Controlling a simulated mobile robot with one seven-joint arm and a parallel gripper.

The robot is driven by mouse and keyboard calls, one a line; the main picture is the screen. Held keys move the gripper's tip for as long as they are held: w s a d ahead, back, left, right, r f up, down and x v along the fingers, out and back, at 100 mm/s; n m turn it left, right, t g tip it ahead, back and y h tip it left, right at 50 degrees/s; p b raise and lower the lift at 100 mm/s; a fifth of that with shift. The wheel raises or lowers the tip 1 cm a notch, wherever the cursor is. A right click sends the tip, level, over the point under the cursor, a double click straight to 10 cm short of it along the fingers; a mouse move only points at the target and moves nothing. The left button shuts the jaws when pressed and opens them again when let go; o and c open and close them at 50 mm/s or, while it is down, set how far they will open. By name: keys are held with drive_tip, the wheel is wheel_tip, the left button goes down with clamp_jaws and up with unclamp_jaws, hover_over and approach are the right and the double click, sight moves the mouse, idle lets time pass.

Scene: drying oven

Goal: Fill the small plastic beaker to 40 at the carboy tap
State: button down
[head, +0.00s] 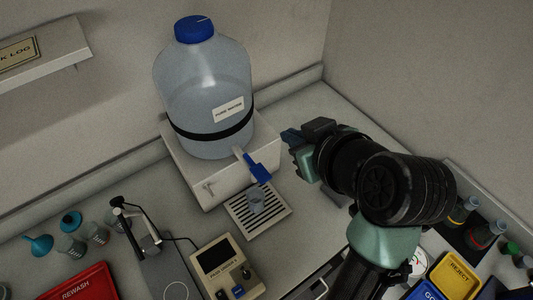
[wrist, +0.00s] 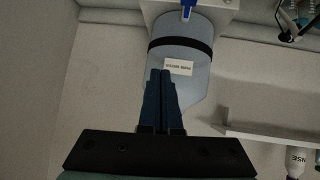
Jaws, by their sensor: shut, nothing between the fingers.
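The carboy (head: 208,95) is a large clear bottle with a blue cap, a black band and a white label, standing on a white stand. Its blue tap (head: 259,170) juts out at the lower front. My gripper (head: 288,135) is shut and empty, to the right of the carboy and apart from the tap. In the wrist view the shut fingers (wrist: 162,75) show in front of the carboy (wrist: 190,62), with the tap (wrist: 187,8) at the top edge.
A balance-like device (head: 224,264) stands in front of the drip tray. A yellow REJECT bin (head: 455,275) and dark bottles are at right. A shelf (head: 45,50) is on the wall.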

drive_tip(key=s+f+g, duration=0.1)
drive_tip(key=f, duration=0.1)
drive_tip(key=s+f+n+g, duration=0.1)
drive_tip(key=s, duration=0.1)
drive_tip(key=shift+s+a+f+y, duration=0.15)
drive_tip(key=shift+s+f+y, duration=0.1)
drive_tip(key=shift+f+y, duration=0.15)
drive_tip(key=shift+w, duration=0.1)
drive_tip(key=p, duration=0.3)
hover_over(259, 171)
drive_tip(key=s+d, duration=0.2)
drive_tip(key=s, duration=0.1)
wheel_tip(259, 171, down, 6)
drive_tip(key=f, duration=0.3)
drive_tip(key=shift+w+a+f+p, duration=0.2)
drive_tip(key=shift+w+f+p, duration=0.15)
drive_tip(key=shift+f, duration=0.65)
